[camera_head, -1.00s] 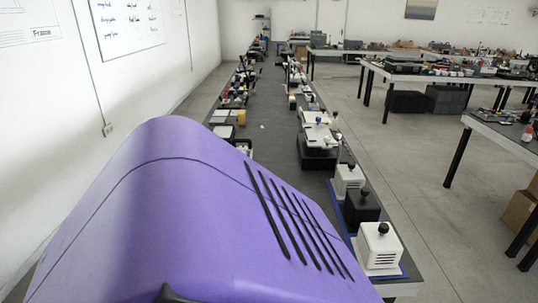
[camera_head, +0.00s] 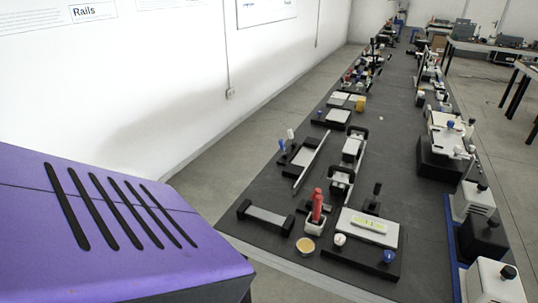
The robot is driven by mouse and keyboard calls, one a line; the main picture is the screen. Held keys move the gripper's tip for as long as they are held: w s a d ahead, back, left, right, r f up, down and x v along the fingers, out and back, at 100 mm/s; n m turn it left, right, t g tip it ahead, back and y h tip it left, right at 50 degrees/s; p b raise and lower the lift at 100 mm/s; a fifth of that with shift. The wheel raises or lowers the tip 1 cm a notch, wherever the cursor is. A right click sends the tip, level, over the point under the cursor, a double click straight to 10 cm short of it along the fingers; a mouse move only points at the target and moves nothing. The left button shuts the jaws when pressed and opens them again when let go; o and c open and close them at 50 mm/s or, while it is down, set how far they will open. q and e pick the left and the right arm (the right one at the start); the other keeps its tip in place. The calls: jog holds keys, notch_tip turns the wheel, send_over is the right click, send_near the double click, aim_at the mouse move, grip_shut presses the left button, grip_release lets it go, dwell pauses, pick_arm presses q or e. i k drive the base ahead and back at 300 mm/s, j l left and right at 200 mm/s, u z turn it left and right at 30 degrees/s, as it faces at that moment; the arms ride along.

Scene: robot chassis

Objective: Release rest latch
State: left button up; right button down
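I cannot pick out a rest latch for certain among the fixtures on the long dark table (camera_head: 237,233). Near its front edge is a fixture with a grey bar between black end blocks (camera_head: 265,217). A red upright handle (camera_head: 317,205) stands in a white holder to its right. Right of that is a black base carrying a white panel with a yellow-green label (camera_head: 368,224), a white knob (camera_head: 339,240) and a blue knob (camera_head: 389,257) in front. Two fixtures with black loop handles (camera_head: 350,147) stand behind. Neither of my grippers is in view.
A purple casing with black slots (camera_head: 110,215) fills the lower left; I cannot tell whether it is mine. White and black knobbed boxes (camera_head: 475,198) line the table's right edge. A tan disc (camera_head: 306,245) lies at the front. A white wall (camera_head: 120,90) runs along the left.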

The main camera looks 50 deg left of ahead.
aim_at(318, 191)
jog(key=u, duration=0.85)
